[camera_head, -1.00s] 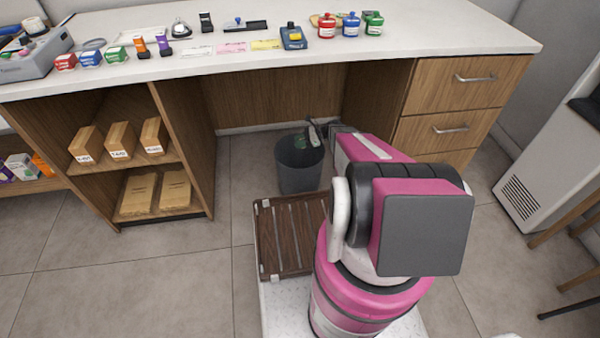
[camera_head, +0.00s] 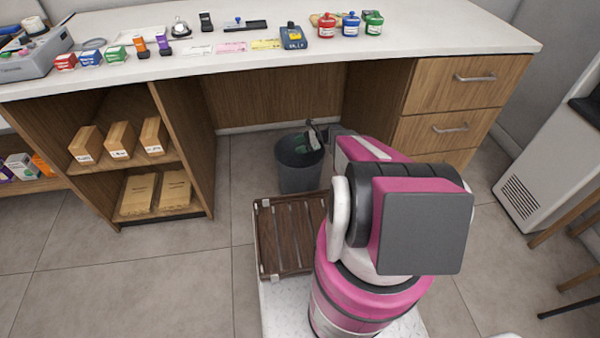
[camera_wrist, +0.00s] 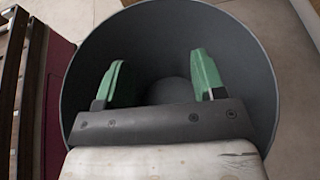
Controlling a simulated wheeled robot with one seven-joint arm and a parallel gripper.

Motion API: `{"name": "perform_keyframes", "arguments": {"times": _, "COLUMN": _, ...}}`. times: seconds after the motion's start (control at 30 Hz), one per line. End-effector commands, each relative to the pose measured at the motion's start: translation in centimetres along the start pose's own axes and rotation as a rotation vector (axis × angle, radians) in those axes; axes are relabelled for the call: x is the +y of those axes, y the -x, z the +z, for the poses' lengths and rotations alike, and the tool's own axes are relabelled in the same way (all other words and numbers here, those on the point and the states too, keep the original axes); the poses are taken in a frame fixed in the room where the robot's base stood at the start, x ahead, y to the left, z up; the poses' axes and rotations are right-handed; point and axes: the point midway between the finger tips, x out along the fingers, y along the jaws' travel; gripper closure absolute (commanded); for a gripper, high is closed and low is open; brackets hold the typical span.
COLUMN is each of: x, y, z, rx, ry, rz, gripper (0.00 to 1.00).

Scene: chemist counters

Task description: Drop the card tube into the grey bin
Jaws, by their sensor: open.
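The grey bin (camera_head: 299,174) stands upright on the floor under the counter, and its inside fills most of the wrist view (camera_wrist: 243,65). My gripper (camera_head: 305,145) is over the bin's mouth. In the wrist view its two green fingers (camera_wrist: 159,62) are wide apart, with nothing held between them, and point down into the bin. A rounded, paler grey patch shows deep in the bin between the fingers; I cannot tell whether it is the bin's floor or something lying there. I cannot make out the card tube in either view.
A slatted brown tray (camera_head: 288,240) on my base lies in front of the bin. Wooden drawers (camera_head: 452,128) stand to the right and open shelves (camera_head: 135,160) with boxes to the left. The white countertop (camera_head: 400,62) above carries bottles and small boxes.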

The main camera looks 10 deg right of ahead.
Motion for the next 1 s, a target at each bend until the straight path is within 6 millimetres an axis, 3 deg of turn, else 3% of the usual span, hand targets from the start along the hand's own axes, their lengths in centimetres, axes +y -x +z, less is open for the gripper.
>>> {"name": "perform_keyframes", "arguments": {"times": 0.6, "x": 0.0, "y": 9.5, "z": 0.0, "rx": 0.001, "ry": 0.0, "rz": -0.001, "gripper": 0.37}}
{"name": "perform_keyframes", "arguments": {"times": 1.0, "x": 0.0, "y": 10.6, "z": 0.0, "rx": 0.0, "ry": 0.0, "rz": 0.0, "gripper": 0.37}}
